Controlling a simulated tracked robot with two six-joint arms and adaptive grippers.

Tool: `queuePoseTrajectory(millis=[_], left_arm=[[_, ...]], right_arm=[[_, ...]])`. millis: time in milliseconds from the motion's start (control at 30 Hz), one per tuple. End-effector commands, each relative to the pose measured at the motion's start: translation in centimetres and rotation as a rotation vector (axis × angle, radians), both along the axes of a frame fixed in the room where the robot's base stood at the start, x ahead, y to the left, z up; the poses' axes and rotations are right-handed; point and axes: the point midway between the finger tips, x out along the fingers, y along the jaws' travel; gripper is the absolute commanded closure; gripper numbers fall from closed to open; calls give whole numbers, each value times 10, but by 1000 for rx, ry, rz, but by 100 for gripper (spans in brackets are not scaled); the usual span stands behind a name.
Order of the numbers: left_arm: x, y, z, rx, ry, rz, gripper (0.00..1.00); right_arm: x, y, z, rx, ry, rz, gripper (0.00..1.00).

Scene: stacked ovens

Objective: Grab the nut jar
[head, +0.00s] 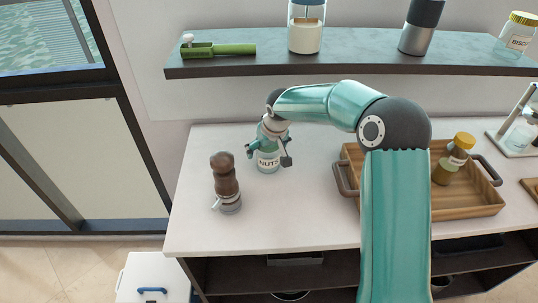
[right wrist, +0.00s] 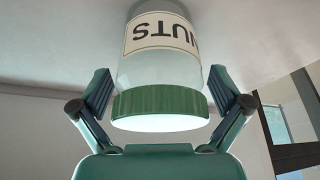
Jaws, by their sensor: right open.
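The nut jar (head: 267,157) stands on the white counter, a clear jar with a "NUTS" label. In the right wrist view the jar (right wrist: 160,70) appears upside down, with its green lid (right wrist: 160,109) towards my palm. My right gripper (head: 270,150) is over the jar from above, partly hiding its top. Its open fingers (right wrist: 162,95) stand on both sides of the jar, with a visible gap at the left finger and a smaller one at the right. My left gripper is not in view.
A brown pepper mill (head: 226,183) stands left of the jar. A wooden tray (head: 466,207) with a yellow-lidded jar (head: 460,148) lies to the right. A shelf (head: 350,64) runs above the counter. The counter front between mill and tray is clear.

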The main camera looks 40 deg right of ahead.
Motion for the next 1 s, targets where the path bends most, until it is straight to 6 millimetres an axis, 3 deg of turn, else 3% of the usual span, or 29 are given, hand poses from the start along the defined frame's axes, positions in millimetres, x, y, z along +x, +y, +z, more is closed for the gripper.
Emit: queuePoseTrajectory(millis=[133,533,1000], left_arm=[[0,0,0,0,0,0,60],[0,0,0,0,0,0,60],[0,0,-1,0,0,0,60]], right_arm=[[0,0,0,0,-1,0,3],[0,0,0,0,-1,0,69],[0,0,1,0,-1,0,70]])
